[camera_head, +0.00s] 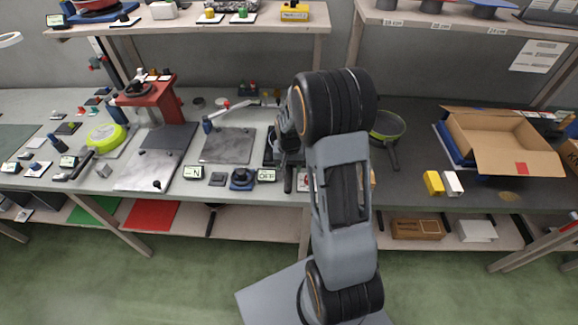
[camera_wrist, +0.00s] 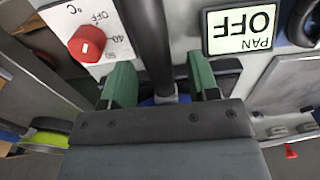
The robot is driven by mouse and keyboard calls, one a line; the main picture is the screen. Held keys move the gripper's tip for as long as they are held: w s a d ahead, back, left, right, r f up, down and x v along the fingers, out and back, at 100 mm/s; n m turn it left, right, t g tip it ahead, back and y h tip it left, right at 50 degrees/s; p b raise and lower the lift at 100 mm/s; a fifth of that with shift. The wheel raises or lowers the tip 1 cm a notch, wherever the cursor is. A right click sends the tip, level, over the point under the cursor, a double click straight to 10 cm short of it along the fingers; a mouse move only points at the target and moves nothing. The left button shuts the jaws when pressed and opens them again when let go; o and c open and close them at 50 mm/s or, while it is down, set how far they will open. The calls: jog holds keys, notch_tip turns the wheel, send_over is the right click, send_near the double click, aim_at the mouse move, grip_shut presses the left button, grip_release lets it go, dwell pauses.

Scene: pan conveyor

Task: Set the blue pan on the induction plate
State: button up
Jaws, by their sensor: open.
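My gripper (camera_wrist: 163,85) points down at the bench with its two green fingers apart. A black handle (camera_wrist: 150,40) runs between the fingers in the wrist view; I cannot see whether either finger touches it. A little blue (camera_wrist: 165,99) shows at the handle's end, by the gripper's edge. The rest of the blue pan is hidden by my gripper and arm. In the head view the handle (camera_head: 288,179) points toward the bench's front edge. A dark square plate (camera_head: 269,158) shows partly beside my gripper; I cannot tell whether it is the induction plate.
A "PAN OFF" display (camera_wrist: 242,31) and a red knob (camera_wrist: 87,43) flank the handle. Grey slabs (camera_head: 228,146) lie to the left. A lime pan (camera_head: 106,136) is farther left, a green pan (camera_head: 388,124) right. An open cardboard box (camera_head: 495,140) stands far right.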

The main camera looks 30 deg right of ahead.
jog(key=shift+r, duration=0.1)
notch_tip(320, 180, up, 14)
dwell(0.5)
jog(key=shift+s, duration=0.1)
